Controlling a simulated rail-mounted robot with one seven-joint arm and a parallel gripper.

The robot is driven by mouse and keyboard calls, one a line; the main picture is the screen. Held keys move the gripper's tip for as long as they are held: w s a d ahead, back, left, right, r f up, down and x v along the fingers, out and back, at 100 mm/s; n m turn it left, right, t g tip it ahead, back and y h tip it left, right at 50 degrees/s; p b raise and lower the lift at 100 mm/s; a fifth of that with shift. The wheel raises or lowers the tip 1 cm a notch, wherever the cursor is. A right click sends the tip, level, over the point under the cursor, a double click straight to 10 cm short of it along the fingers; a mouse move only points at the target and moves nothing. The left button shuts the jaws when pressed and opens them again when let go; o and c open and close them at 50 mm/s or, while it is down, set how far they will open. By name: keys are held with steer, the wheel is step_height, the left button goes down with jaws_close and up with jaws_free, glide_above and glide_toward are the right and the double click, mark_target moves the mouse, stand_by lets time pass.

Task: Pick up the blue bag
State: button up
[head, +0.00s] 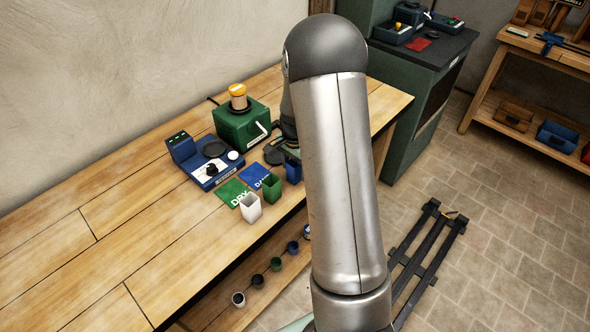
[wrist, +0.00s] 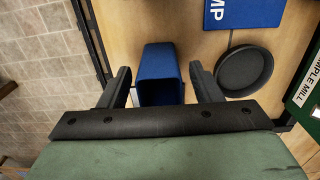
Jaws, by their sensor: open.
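The blue bag (wrist: 160,62) is a small open-topped blue container in the wrist view, with its dark mouth facing the camera. My gripper (wrist: 159,74) is open, with one dark finger on each side of the bag. Narrow gaps show between the fingers and the bag, so they look apart from it. In the head view the blue bag (head: 293,172) stands near the front edge of the wooden bench, partly hidden by my arm. My fingertips are hidden there behind the arm.
A green bag (head: 271,187) and a white bag (head: 250,208) stand left of the blue one. Behind are green and blue cards (head: 232,192), a blue scale (head: 205,172) and a green mill (head: 240,122). A round dark pan (wrist: 243,71) lies right of the bag.

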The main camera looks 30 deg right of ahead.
steer(key=shift+f, duration=0.65)
steer(key=c, duration=1.1)
steer(key=shift+r, duration=0.15)
